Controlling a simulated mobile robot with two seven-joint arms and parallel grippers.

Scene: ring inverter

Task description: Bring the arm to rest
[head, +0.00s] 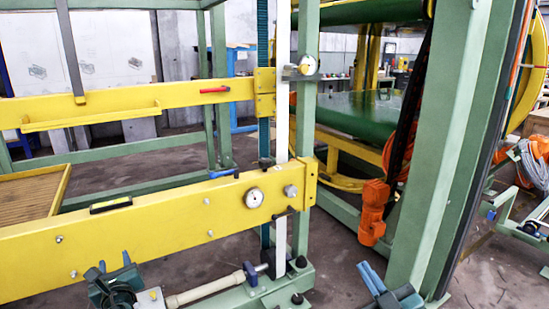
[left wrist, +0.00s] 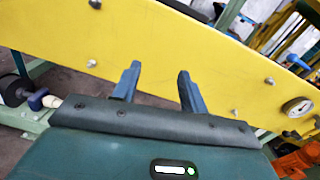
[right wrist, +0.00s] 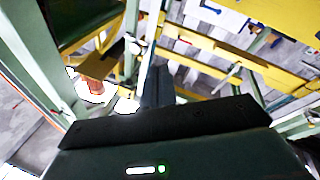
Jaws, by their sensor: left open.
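My left gripper (head: 114,264) is low at the left in the head view, in front of the lower yellow beam. In the left wrist view its two blue fingers (left wrist: 158,72) stand apart with nothing between them, the yellow beam behind. My right gripper (head: 366,270) is at the bottom right of the head view, in front of the gap between the green posts. In the right wrist view its dark fingers (right wrist: 157,72) lie side by side, with no object seen between them.
The lower yellow beam (head: 160,222) carries a round dial (head: 254,197); the upper yellow beam (head: 130,106) has a red handle (head: 214,89). A thick green post (head: 455,130) and an orange motor (head: 373,210) stand near my right gripper. Bare floor shows between the posts.

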